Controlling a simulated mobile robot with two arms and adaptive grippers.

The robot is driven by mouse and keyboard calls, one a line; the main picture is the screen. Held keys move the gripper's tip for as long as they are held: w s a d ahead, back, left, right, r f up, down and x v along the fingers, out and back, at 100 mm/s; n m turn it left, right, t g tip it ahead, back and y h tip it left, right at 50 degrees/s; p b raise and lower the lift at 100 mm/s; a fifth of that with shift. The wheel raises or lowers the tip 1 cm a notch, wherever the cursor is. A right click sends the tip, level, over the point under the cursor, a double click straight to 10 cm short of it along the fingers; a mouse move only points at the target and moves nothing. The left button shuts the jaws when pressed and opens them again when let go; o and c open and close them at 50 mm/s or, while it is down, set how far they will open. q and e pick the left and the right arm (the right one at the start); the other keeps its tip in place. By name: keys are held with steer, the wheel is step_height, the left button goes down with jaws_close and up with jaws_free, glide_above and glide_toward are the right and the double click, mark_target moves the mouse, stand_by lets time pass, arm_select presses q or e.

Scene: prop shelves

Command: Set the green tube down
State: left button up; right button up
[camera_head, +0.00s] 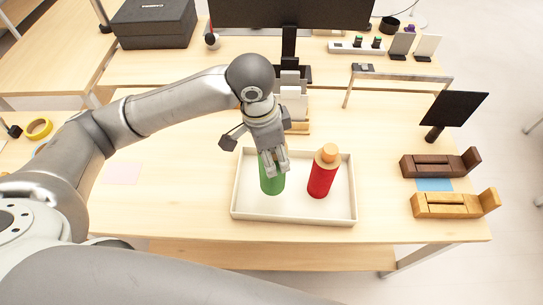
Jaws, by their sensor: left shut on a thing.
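The green tube (272,180) stands upright in the left part of a white tray (294,217) on the wooden table. My left gripper (276,165) comes down from above and is shut on the tube's upper end, which the fingers partly hide. I cannot tell whether the tube's base touches the tray floor. A red bottle (321,178) with an orange cap stands to the right in the same tray, apart from the green tube. My right gripper is not in view.
A dark brown wooden holder (430,166) and a yellowish one (446,205) lie right of the tray. A small black panel (456,110) stands behind them. A metal-legged stand (400,77) is at the back. The table left of the tray is mostly clear, with a pink note (122,172).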

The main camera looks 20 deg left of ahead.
arm_select(q)
steer(key=w+a+f+p, duration=0.1)
steer(key=w+f, duration=0.2)
steer(key=f, duration=0.4)
steer(key=shift+w+a+f+p, duration=0.15)
steer(key=shift+a+f+p, duration=0.1)
steer(key=shift+f+p, duration=0.15)
steer(key=shift+f, duration=0.1)
steer(key=o, duration=1.6)
steer(key=r, duration=0.4)
steer(key=a+r+b, duration=0.1)
steer(key=r, duration=0.3)
steer(key=s+r+b, duration=0.1)
steer(key=r, duration=0.3)
steer(key=shift+a, duration=0.2)
